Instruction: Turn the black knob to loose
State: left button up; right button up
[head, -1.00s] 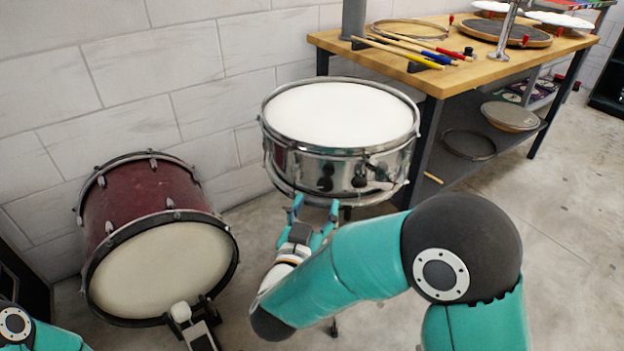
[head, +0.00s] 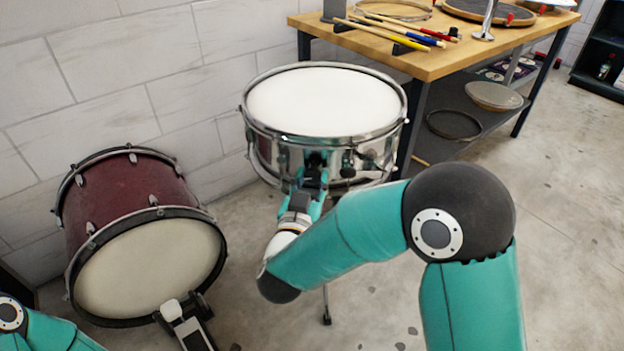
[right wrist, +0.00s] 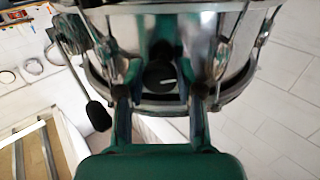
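The black knob (right wrist: 160,75) is on the side of the chrome snare drum (head: 272,152), with a pale mark on its face in the right wrist view. In the head view the knob (head: 316,159) is partly covered by my right gripper. My right gripper (head: 311,178) is at the drum's near side. In the right wrist view the right gripper (right wrist: 160,97) has its fingers apart, one on each side of the knob, with gaps visible beside it. Whether a fingertip touches the knob is unclear. My left gripper is out of view.
A black-tipped lever (right wrist: 98,113) hangs left of the fingers in the right wrist view. A red bass drum (head: 130,205) with a pedal (head: 185,322) stands at left. A wooden workbench (head: 440,62) with drumsticks is behind right. Open floor lies at right.

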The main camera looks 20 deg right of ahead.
jog(key=shift+c, duration=1.3)
jog(key=shift+f+m+b, duration=0.15)
jog(key=shift+m+b, duration=0.45)
jog(key=shift+b, duration=0.15)
jog(key=o, duration=1.1)
jog(key=shift+o, duration=0.2)
jog(key=v, duration=1.2)
jog(key=shift+d, duration=0.1)
